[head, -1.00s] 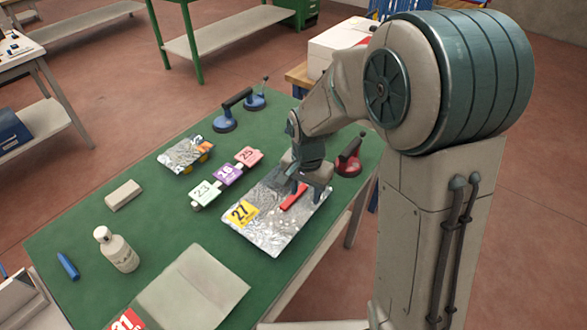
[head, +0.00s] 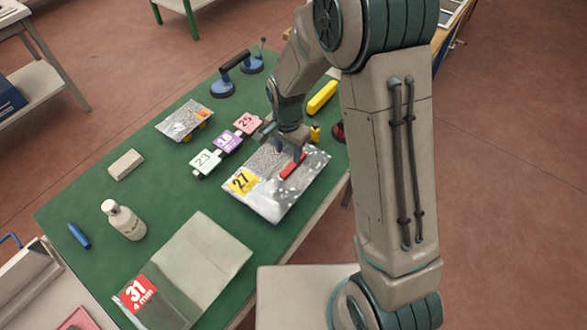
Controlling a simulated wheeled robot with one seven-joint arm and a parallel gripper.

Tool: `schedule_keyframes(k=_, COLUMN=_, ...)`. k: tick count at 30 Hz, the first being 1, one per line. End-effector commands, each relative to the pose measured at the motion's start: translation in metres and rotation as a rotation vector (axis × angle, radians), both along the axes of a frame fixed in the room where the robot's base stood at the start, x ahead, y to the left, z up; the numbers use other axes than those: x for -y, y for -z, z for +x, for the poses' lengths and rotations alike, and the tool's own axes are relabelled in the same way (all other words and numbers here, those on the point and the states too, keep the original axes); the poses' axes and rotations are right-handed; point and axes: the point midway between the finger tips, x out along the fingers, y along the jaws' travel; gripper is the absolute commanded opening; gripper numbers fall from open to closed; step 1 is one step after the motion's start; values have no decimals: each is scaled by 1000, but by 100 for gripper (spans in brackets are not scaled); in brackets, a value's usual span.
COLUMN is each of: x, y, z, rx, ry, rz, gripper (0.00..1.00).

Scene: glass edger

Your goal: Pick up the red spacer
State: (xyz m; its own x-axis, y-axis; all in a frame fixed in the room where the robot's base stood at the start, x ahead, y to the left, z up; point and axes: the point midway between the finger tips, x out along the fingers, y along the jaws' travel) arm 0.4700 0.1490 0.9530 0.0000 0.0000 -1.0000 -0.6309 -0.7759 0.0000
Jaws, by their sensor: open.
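The red spacer (head: 293,167) is a short, flat red bar. It lies on the shiny, speckled glass plate (head: 268,207) that carries a yellow tag marked 27 (head: 242,182). My gripper (head: 290,157) is open, pointing down just above and behind the spacer's far end. Its fingers overlap that end in the picture, so I cannot tell whether they touch the spacer or stand on both sides of it. The near part of the spacer is in plain view.
Tags 23 (head: 205,162), 26 (head: 228,142) and 25 (head: 247,123) lie left of the plate. A second plate (head: 184,122), a blue suction lifter (head: 222,88), a yellow tool (head: 322,97) and a white bottle (head: 123,221) are on the green table (head: 95,185).

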Motion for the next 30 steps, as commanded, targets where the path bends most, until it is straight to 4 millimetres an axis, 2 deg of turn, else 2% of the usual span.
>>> schedule_keyframes(k=1, x=0, y=14, z=0, rx=-1, ry=1, rz=0, gripper=45)
schedule_keyframes(k=8, x=1, y=27, z=0, rx=-1, ry=2, rz=1, gripper=45)
schedule_keyframes(k=18, x=0, y=72, z=-2, rx=-1, ry=3, rz=0, gripper=45)
schedule_keyframes(k=26, x=0, y=73, z=-1, rx=0, ry=2, rz=0, gripper=45)
schedule_keyframes(k=30, x=0, y=73, z=-2, rx=0, ry=2, rz=0, gripper=6)
